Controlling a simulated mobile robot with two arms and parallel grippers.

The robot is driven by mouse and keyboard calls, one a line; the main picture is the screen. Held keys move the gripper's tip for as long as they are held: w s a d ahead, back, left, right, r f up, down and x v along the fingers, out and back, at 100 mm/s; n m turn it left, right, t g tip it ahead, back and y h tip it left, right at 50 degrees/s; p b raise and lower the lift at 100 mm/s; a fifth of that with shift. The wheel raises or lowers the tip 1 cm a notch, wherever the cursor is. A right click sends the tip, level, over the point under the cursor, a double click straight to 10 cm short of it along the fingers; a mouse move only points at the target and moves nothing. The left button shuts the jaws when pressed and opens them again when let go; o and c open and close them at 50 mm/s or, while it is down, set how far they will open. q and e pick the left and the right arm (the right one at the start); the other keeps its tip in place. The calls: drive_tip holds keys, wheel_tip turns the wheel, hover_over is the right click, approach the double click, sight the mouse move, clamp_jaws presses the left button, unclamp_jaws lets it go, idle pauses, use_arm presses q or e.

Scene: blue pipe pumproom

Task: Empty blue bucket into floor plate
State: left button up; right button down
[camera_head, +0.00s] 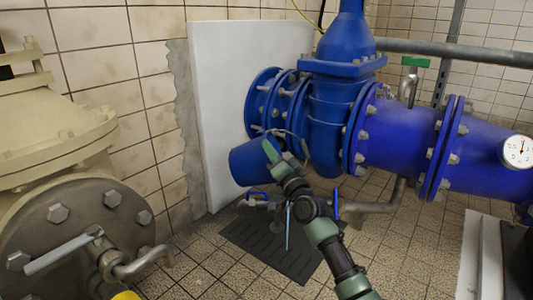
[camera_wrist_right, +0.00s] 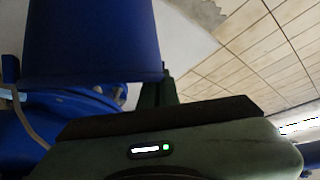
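The blue bucket (camera_head: 252,166) is tilted in mid-air in front of the blue pipework in the head view. Its thin wire handle (camera_head: 304,146) shows at its right side. My right gripper (camera_head: 271,160) is at the bucket's side and appears shut on it, though the contact is partly hidden. In the right wrist view the bucket (camera_wrist_right: 90,40) fills the upper left, close against the gripper (camera_wrist_right: 166,88). The inside of the bucket is hidden. The dark floor plate (camera_head: 245,236) lies on the tiles below, partly covered by my right arm. My left gripper is out of view.
Large blue flanged pipes (camera_head: 405,135) with a gauge (camera_head: 517,151) stand behind and right. A small pipe with blue-handled valves (camera_head: 258,198) runs low over the plate. A beige pump housing (camera_head: 60,150) with a lever stands left. Tiled floor (camera_head: 205,265) is free at front left.

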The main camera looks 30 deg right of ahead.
drive_tip(key=shift+s+d+f+m+t+h+b, duration=0.35)
drive_tip(key=shift+s+d+f+m+h+b, duration=0.35)
drive_tip(key=shift+b, duration=1.15)
drive_tip(key=shift+s+d+f+m+t+h+b, duration=0.4)
drive_tip(key=shift+d+f+m+b, duration=0.35)
drive_tip(key=shift+m+b, duration=0.75)
drive_tip(key=shift+s+d+f+m+t+h+b, duration=0.1)
drive_tip(key=shift+s+d+f+m+h+b, duration=0.15)
drive_tip(key=shift+s+d+m+h, duration=0.35)
drive_tip(key=shift+s+d+f+m+t+h+b, duration=0.1)
drive_tip(key=shift+s+d+f+m+h+b, duration=0.2)
drive_tip(key=shift+m+h, duration=0.4)
drive_tip(key=shift+s+d+f+m+t+h+b, duration=0.1)
drive_tip(key=shift+s+d+f+m+h, duration=0.3)
drive_tip(key=shift+m, duration=0.4)
drive_tip(key=shift+w+d+r, duration=0.1)
drive_tip(key=shift+d, duration=0.05)
